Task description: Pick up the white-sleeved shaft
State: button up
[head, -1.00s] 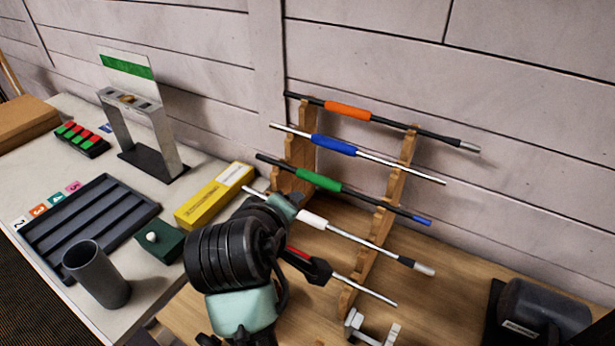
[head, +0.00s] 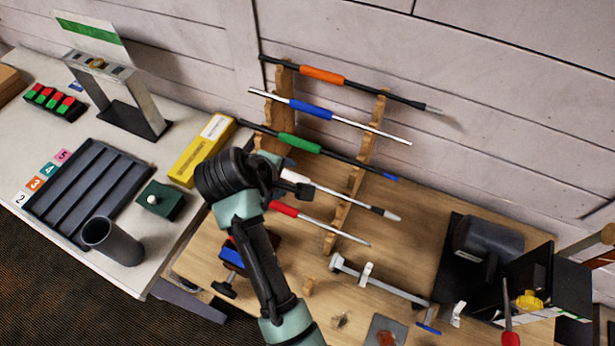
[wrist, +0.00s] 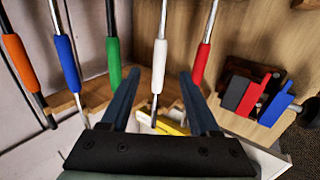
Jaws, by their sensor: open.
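The white-sleeved shaft (head: 346,196) lies across the wooden rack, between the green-sleeved shaft above it and the red-sleeved shaft below it. In the head view my arm hides most of its white sleeve. In the wrist view its white sleeve (wrist: 159,66) stands near the middle of the picture, beyond my gripper (wrist: 156,78). My gripper is open and empty, with one dark finger on each side of the white sleeve's line. I cannot tell how far the sleeve is from the fingertips.
Orange (head: 322,75), blue (head: 310,109), green (head: 299,143) and red (head: 284,209) sleeved shafts share the rack (head: 367,140). The red sleeve is close to one finger in the wrist view. A yellow box (head: 203,150) and a ribbed tray (head: 93,190) lie left.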

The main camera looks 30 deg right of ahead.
aim_at(296, 178)
jog(key=shift+p+x, duration=1)
jog(key=shift+x, duration=2.25)
jog(key=shift+c, duration=0.4)
grip_shut()
